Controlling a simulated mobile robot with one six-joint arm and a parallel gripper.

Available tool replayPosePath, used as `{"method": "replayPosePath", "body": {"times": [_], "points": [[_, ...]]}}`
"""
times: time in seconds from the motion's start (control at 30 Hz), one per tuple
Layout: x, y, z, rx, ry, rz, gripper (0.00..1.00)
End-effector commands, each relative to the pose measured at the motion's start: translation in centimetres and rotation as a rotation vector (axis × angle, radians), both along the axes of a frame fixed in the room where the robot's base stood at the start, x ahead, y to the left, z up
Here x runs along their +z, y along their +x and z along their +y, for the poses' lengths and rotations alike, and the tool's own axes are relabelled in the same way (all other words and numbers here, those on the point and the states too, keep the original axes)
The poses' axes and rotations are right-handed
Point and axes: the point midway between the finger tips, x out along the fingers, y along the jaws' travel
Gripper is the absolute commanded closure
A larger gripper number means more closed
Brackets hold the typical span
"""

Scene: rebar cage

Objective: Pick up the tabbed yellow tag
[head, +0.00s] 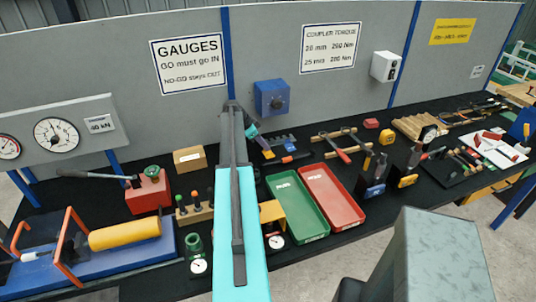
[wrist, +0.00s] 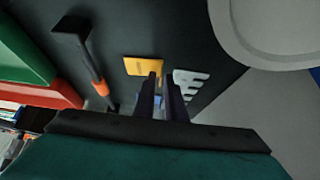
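The yellow tag (wrist: 144,66) lies on the black table top in the wrist view, just beyond my fingertips and slightly left of them. Its lower right part is close to or partly behind my left finger. In the head view a small yellow piece (head: 268,154) shows beside the end of my arm. My gripper (wrist: 161,80) points toward the table with a narrow gap between its fingers. Nothing shows held in it. A pale toothed piece (wrist: 190,83) lies just right of the right finger.
A dark tool with an orange band (wrist: 98,78) lies left of the tag. Green (head: 296,208) and red (head: 331,196) trays stand nearby. A blue box (head: 271,97) is on the grey back panel behind. A round pale object (wrist: 275,25) is at the wrist view's upper right.

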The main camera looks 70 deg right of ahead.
Motion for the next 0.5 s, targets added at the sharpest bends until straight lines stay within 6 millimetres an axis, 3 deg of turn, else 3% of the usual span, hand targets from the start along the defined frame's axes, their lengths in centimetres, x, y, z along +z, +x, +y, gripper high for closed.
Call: {"method": "replayPosePath", "body": {"times": [0.5], "points": [[0.03,-0.05,-0.02,-0.001,0.0,0.0,1.0]]}}
